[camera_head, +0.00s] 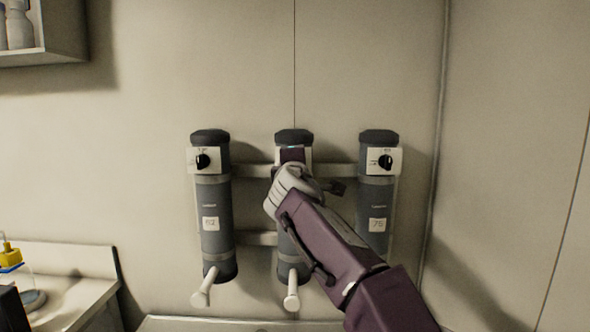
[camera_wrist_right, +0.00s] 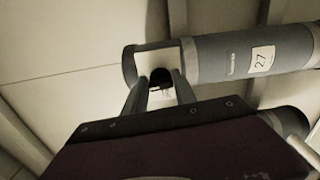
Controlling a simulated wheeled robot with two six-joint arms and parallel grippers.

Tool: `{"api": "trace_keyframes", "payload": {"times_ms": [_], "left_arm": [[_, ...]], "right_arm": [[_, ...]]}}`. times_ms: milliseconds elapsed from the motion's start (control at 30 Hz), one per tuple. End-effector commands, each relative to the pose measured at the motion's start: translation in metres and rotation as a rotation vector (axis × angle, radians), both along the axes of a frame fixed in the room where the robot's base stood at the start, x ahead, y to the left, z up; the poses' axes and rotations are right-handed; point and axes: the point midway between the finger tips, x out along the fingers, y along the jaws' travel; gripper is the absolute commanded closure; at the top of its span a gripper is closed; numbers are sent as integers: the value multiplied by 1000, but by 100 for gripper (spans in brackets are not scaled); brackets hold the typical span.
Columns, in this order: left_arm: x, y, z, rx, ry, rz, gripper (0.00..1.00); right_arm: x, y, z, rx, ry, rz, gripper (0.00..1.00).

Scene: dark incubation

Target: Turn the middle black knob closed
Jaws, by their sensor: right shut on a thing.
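The middle cylinder (camera_head: 294,137) is one of three dark grey upright cylinders on the wall. My right arm comes in from the lower right in the head view, and its hand covers the middle cylinder's knob there. In the right wrist view the middle black knob (camera_wrist_right: 160,75) shows on its white plate, on the cylinder labelled 27. My right gripper (camera_wrist_right: 160,90) has one finger on each side of the knob and is shut on it. The knob's exact angle is hard to tell. My left gripper is not in view.
The left cylinder (camera_head: 217,240) and right cylinder (camera_head: 377,195) stand on either side, with a left black knob (camera_head: 203,161) and right black knob (camera_head: 385,162). Pale spouts (camera_head: 291,291) stick out below. A shelf (camera_head: 50,55) is at the upper left, a counter (camera_head: 75,258) at the lower left.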

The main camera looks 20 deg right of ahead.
Motion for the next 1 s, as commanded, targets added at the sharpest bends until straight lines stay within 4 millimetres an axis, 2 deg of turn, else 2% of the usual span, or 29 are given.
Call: {"api": "trace_keyframes", "payload": {"times_ms": [300, 767, 800, 833, 867, 1000], "left_arm": [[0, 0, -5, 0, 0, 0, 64], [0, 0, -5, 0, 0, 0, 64], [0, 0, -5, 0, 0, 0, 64], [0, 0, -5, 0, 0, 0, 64], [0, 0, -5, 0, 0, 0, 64], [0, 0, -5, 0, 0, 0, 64]], "right_arm": [[0, 0, -3, 78, -18, -1, 100], [0, 0, -3, 89, -20, -1, 100], [0, 0, -3, 89, -20, -1, 59], [0, 0, -2, 89, -20, -1, 51], [0, 0, -2, 89, -21, -1, 45], [0, 0, -2, 87, -22, -1, 45]]}}
